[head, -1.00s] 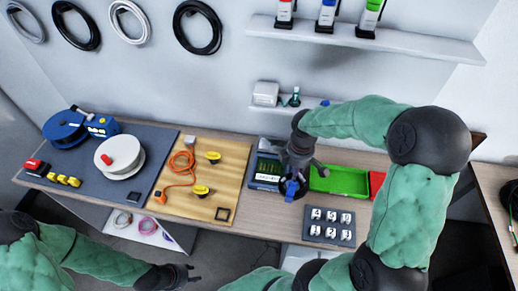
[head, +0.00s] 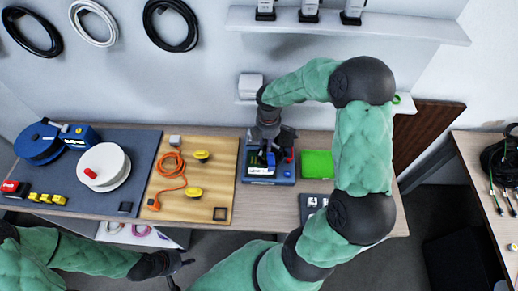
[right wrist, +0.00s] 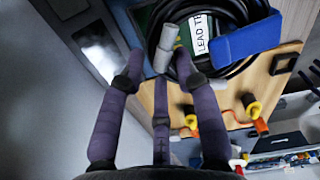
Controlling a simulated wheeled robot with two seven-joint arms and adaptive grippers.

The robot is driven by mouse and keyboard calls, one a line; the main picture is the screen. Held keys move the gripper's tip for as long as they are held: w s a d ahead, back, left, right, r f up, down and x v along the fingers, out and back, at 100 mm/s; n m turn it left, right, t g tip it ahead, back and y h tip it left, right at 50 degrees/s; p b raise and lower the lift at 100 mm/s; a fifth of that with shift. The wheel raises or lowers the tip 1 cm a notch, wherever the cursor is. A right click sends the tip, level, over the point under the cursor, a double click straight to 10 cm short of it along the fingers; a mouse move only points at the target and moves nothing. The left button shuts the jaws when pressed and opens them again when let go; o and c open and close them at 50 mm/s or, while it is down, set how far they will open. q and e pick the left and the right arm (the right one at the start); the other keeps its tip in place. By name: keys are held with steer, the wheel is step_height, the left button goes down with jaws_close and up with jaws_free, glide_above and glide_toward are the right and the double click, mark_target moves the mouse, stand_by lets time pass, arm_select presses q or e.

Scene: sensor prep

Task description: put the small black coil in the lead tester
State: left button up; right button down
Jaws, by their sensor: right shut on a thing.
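The small black coil (right wrist: 228,68) is in my right gripper (right wrist: 160,75), whose fingers are shut around its grey sleeve (right wrist: 180,32). A blue tab (right wrist: 248,40) is on the coil. The coil is over the lead tester, whose green face and white label (right wrist: 200,35) show behind it in the right wrist view. In the head view the blue tester (head: 247,172) is below my right gripper (head: 268,140), which partly hides it and the coil. I cannot tell whether the coil touches the tester. My left gripper (head: 180,272) is open and empty, in front of the table.
A green tray (head: 317,163) is right of the tester, with a dark labelled pad (head: 312,205) in front of it. A wooden board (head: 215,180) with an orange cable (head: 172,165) and yellow knobs is to the left. Reels stand on the grey mat (head: 110,150).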

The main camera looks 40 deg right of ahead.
steer(key=w+f, duration=0.1)
steer(key=f, duration=0.1)
steer(key=w+a+f, duration=0.1)
steer(key=w, duration=0.1)
steer(key=shift+f, duration=0.4)
steer(key=shift+w+f+b, duration=0.15)
steer(key=shift+f+b, duration=0.05)
steer(key=shift+f, duration=0.7)
steer(key=shift+w+f+b, duration=0.1)
steer(key=shift+f+b, duration=0.1)
steer(key=shift+f, duration=0.7)
steer(key=shift+a, duration=0.1)
steer(key=shift+f, duration=0.15)
steer(key=c, duration=0.9)
jaws_free()
steer(key=shift+s, duration=0.1)
